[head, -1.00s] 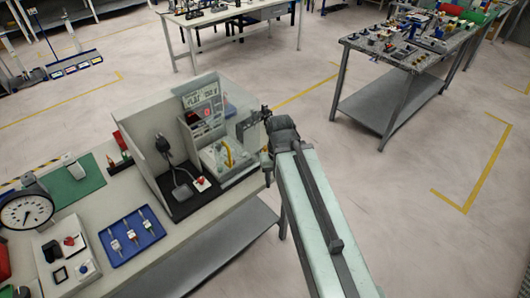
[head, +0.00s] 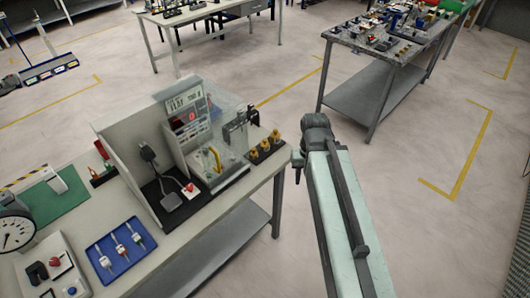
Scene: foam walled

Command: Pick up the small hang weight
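Several small yellow, brass-like pieces stand in a row on a black strip (head: 267,151) at the right end of the near bench. They look like hang weights, but they are too small to tell which is the small one. My gripper (head: 298,166) is just right of that strip, past the bench's right edge and apart from the yellow pieces. Its fingers are small and dark, and partly hidden by my wrist, so their opening does not show.
Left of the strip stands a walled booth (head: 128,150) with a clear panel (head: 232,112). A blue tray (head: 122,247) and a dial gauge (head: 14,232) are on the bench (head: 185,245). A cluttered grey table (head: 362,88) stands at the back right. Floor right of my arm is clear.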

